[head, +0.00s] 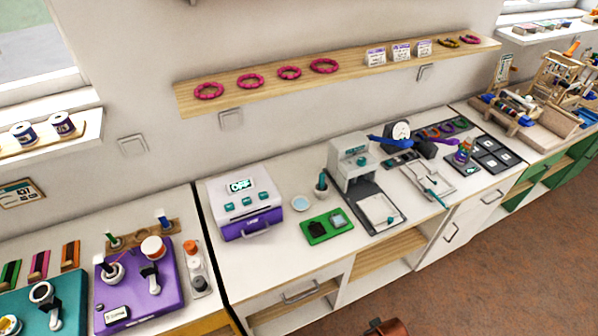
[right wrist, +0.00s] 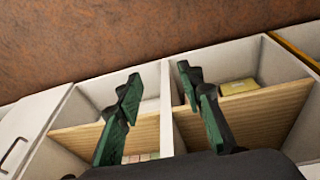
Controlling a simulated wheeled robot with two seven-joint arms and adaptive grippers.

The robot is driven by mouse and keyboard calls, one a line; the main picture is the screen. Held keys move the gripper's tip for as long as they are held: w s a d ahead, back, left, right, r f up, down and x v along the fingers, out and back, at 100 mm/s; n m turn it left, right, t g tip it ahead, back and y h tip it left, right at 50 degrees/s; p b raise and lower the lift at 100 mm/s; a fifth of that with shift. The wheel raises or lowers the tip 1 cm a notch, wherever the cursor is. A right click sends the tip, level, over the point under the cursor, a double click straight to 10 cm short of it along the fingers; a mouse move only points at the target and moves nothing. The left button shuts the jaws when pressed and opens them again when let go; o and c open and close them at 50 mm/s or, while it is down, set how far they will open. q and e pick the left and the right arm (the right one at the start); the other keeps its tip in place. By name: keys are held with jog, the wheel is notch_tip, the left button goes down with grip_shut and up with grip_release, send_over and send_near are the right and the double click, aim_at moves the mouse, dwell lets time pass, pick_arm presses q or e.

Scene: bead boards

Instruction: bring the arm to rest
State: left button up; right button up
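My right gripper (right wrist: 158,80) shows in the right wrist view. Its two dark green fingers stand apart with nothing between them. Behind them are the open shelves (right wrist: 240,115) of a white cabinet and a brown floor (right wrist: 140,40). How far the fingers are from the cabinet I cannot tell.
In the head view a long white counter (head: 262,262) carries a purple-and-white machine (head: 245,203), a green tray (head: 317,230), a press (head: 352,165) and several boards. A wooden shelf (head: 345,72) with rings hangs above.

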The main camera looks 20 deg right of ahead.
jog(key=s+a+f+g, duration=0.1)
jog(key=s+f, duration=0.3)
jog(key=f, duration=0.7)
jog(key=s+f, duration=0.4)
jog(key=f, duration=0.7)
jog(key=s+f+n+g, duration=0.1)
jog(key=s+f, duration=1)
jog(key=s, duration=0.5)
jog(key=shift+s+a+f, duration=0.15)
jog(key=shift+a+f, duration=0.05)
jog(key=shift+a, duration=0.2)
jog(key=shift+c, duration=0.4)
